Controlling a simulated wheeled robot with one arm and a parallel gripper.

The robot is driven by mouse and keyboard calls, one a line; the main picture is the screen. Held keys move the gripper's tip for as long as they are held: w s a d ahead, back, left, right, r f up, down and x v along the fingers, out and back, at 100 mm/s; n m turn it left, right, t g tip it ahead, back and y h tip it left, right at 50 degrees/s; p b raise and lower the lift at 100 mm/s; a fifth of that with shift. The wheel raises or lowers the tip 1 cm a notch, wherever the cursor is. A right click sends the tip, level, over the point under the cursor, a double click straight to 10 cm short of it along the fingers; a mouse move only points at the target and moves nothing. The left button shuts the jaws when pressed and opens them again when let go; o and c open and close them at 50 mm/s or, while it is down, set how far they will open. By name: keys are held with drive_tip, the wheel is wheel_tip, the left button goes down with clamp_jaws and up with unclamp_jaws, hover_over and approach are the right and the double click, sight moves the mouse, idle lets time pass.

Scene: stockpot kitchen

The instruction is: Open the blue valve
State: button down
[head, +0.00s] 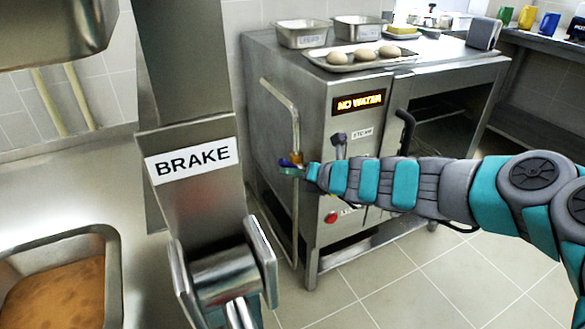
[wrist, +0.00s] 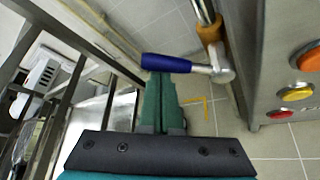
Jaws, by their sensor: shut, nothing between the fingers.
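The blue valve has a blue lever handle (wrist: 167,63) that shows in the wrist view, sticking out left from a metal hub. Its brass body (wrist: 209,30) sits on a steel pipe. In the head view the brass body (head: 296,158) shows small on the pipe at the left side of the steel oven, with the handle mostly hidden by my gripper (head: 291,171). My gripper also shows in the wrist view (wrist: 160,78), its green fingers shut together with nothing between them. The fingertips are at the handle's near side; I cannot tell whether they touch it.
The steel oven (head: 345,125) displays "NO WATER" and carries trays on top. Its colored buttons, including a yellow one (wrist: 296,94), lie right of my gripper in the wrist view. A metal lever labelled "BRAKE" (head: 192,160) stands left in the head view. Tiled floor (head: 440,270) is clear in front.

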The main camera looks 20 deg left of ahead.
drive_tip(key=m+y, duration=0.1)
drive_tip(key=w+d+r+m+g+y, duration=0.1)
drive_tip(key=m, duration=0.1)
drive_tip(key=shift+w+d+r+y, duration=0.1)
drive_tip(key=shift+w+r+y, duration=0.1)
drive_tip(key=shift+y, duration=0.1)
drive_tip(key=shift+w+d+r+m+g+y, duration=0.1)
drive_tip(key=shift+w+d+r+m+y, duration=0.15)
drive_tip(key=shift+w+d+m+y, duration=0.35)
drive_tip(key=shift+w+d+r+m+g+y, duration=0.1)
drive_tip(key=shift+w+d+r+m+y, duration=0.2)
drive_tip(key=shift+m, duration=0.65)
drive_tip(key=shift+w+d+r+m+g+y, duration=0.1)
drive_tip(key=shift+w+d+r+m+y, duration=0.2)
drive_tip(key=shift+m+y, duration=0.4)
